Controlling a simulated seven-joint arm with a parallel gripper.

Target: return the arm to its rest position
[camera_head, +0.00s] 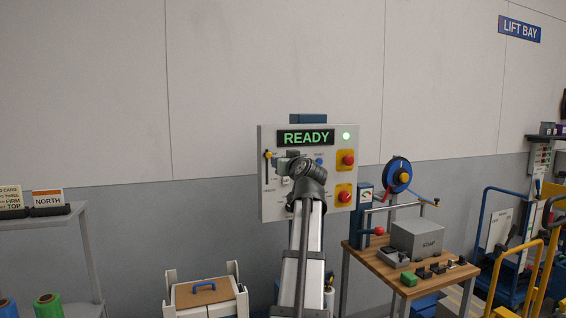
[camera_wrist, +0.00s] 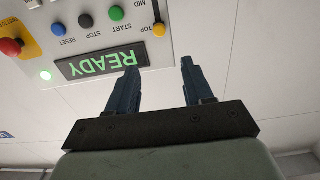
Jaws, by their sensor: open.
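My gripper (camera_wrist: 158,66) is open and empty in the wrist view, its two dark fingers apart. In the head view my arm reaches up in front of the control panel (camera_head: 272,206), and its wrist hides part of the panel's middle. The fingers are too small to make out there. The panel's display (camera_head: 305,137) reads READY in green, and a green lamp (camera_head: 346,136) is lit beside it. In the wrist view the panel appears upside down, with a yellow-topped lever (camera_wrist: 159,29) and green, black and blue buttons near the fingers. I cannot tell whether the fingers touch the panel.
A wooden workbench (camera_head: 379,262) with a grey box (camera_head: 417,238) and a blue reel (camera_head: 398,174) stands to the right. A white bin (camera_head: 206,302) with a brown lid is at lower left. A grey shelf (camera_head: 84,240) stands further left. Blue and yellow carts are at far right.

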